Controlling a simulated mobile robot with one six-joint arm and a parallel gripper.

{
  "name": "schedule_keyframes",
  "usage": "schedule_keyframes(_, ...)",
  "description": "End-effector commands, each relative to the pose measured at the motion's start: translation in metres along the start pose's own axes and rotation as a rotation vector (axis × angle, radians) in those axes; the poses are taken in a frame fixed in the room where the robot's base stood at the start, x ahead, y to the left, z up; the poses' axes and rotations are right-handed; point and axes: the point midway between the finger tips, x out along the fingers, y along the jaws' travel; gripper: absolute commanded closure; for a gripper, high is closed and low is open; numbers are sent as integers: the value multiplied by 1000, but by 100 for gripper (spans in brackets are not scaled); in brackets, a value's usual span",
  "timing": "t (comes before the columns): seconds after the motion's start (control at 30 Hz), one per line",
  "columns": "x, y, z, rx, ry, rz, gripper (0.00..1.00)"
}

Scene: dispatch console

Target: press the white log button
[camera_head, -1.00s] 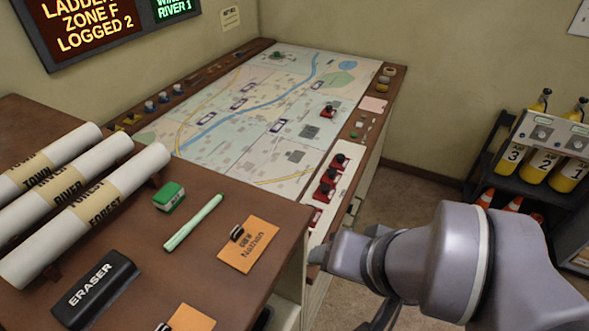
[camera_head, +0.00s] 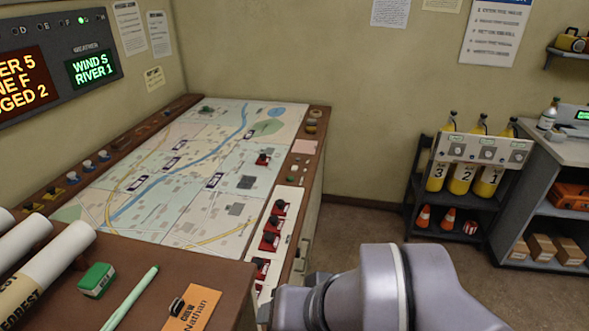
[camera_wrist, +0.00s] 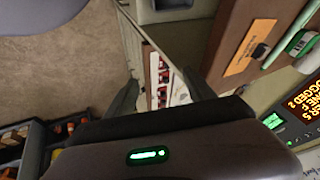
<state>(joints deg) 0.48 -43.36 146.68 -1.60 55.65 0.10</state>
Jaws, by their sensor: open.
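No button that I can clearly identify as the white log button shows in either view. Small yellow, blue and whitish pieces (camera_head: 87,166) line the left wooden edge of the map table (camera_head: 150,218) in the head view; they are too small to tell apart well. In the wrist view, my gripper (camera_wrist: 160,92) has its two dark fingers spread apart with nothing between them. Beyond them is the strip with red and black pieces (camera_wrist: 163,82). In the head view my grey arm covers the lower middle, and the fingers do not show.
The lit wall display (camera_head: 92,67) is at upper left. Paper rolls (camera_head: 45,265), a green eraser (camera_head: 96,280) and an orange crew card (camera_head: 193,307) lie on the near desk. A dark rack (camera_head: 470,185) with yellow cylinders stands at right. Open floor (camera_head: 345,235) lies between.

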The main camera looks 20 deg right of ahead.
Motion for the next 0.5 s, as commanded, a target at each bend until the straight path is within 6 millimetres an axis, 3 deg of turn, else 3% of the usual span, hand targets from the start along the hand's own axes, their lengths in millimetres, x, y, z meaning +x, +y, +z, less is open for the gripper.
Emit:
schedule_keyframes(0.17, 0, 0, 0, 0, 0, 0, 37)
schedule_keyframes(0.4, 0, 0, 0, 0, 0, 0, 84)
schedule_keyframes(0.5, 0, 0, 0, 0, 0, 0, 100)
